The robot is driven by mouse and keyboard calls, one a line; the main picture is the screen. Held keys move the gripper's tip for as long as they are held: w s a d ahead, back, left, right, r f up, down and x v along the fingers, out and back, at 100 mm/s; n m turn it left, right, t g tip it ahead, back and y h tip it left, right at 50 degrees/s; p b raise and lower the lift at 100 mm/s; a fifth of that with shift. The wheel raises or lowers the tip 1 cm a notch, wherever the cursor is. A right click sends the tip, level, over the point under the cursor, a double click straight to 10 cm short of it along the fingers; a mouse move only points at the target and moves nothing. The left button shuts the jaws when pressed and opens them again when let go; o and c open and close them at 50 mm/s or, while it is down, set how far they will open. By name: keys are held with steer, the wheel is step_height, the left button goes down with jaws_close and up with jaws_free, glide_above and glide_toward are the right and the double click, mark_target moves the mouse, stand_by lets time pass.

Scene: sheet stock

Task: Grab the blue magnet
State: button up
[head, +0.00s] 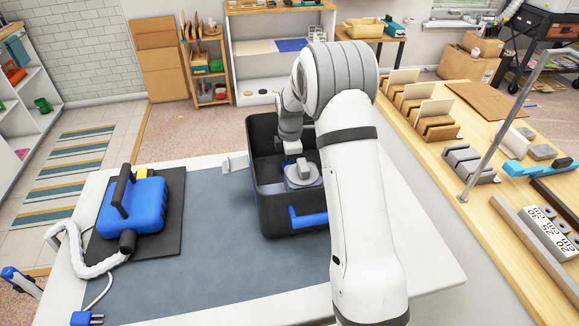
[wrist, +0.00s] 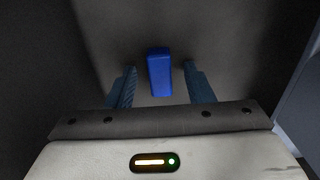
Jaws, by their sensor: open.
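A small blue block, which looks to be the blue magnet (wrist: 160,73), lies on the dark floor of the black bin in the wrist view. My gripper (wrist: 160,82) is open, with one finger on each side of the block and a visible gap on both sides. Whether the fingertips are down at the block's height is hard to tell. In the head view my arm reaches down into the black bin (head: 262,205) on the table, and the fingertips and the block cannot be made out there.
The bin's tall walls surround my gripper, and a blue handle (head: 308,219) is on its front side. A blue machine with a hose (head: 140,205) stands on the table at left. A wooden bench (head: 475,215) with racks and bars is at right. The grey mat (head: 200,265) has free room in front.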

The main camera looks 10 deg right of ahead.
jaws_close()
stand_by(0.4)
steer(key=shift+r, duration=0.1)
